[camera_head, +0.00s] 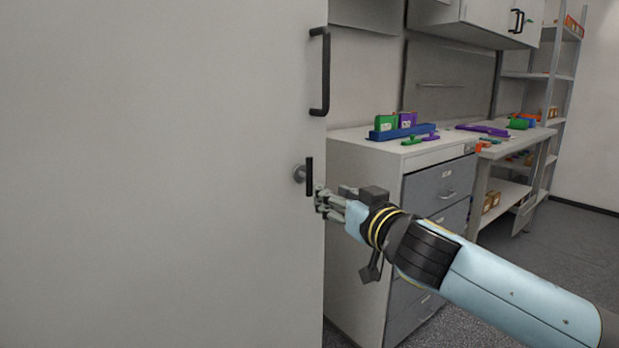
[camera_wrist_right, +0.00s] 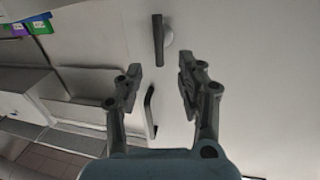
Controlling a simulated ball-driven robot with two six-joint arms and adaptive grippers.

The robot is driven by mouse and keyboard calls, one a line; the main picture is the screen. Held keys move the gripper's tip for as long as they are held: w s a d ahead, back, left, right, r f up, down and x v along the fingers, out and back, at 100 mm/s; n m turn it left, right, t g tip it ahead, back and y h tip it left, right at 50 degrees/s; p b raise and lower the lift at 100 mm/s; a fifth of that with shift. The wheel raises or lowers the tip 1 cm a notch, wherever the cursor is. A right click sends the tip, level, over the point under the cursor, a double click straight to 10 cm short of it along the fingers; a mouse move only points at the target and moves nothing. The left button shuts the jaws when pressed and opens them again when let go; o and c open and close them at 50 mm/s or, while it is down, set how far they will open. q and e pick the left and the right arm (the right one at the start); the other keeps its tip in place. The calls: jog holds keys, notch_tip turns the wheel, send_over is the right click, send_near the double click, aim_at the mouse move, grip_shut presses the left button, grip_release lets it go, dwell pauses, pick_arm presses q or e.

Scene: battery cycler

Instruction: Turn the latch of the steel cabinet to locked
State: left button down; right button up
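The steel cabinet's pale grey door (camera_head: 160,170) fills the left of the head view. Its latch (camera_head: 309,176) is a short black bar, standing upright on a round metal base near the door's right edge. In the wrist view the latch (camera_wrist_right: 158,40) lies just beyond my fingertips, roughly in line with the gap between them. My right gripper (camera_head: 319,199) is just right of the latch's lower end in the head view. In the wrist view the right gripper (camera_wrist_right: 160,68) has its fingers apart with nothing between them. My left gripper is not in view.
A long black pull handle (camera_head: 321,72) is on the door above the latch. Right of the cabinet stands a drawer unit (camera_head: 365,150) with green, purple and blue items on top. A workbench (camera_head: 520,142) and shelving (camera_head: 540,75) are farther back. Floor at the right is clear.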

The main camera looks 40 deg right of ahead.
aim_at(310, 174)
jog(key=w+p, duration=0.1)
jog(key=w, duration=0.2)
jog(key=w+d, duration=0.1)
jog(key=w, duration=0.3)
jog(key=w+d+r+p, duration=0.1)
jog(key=w, duration=0.3)
jog(key=shift+d+p, duration=0.1)
jog(key=shift+p, duration=0.25)
jog(key=shift+r, duration=0.1)
grip_shut()
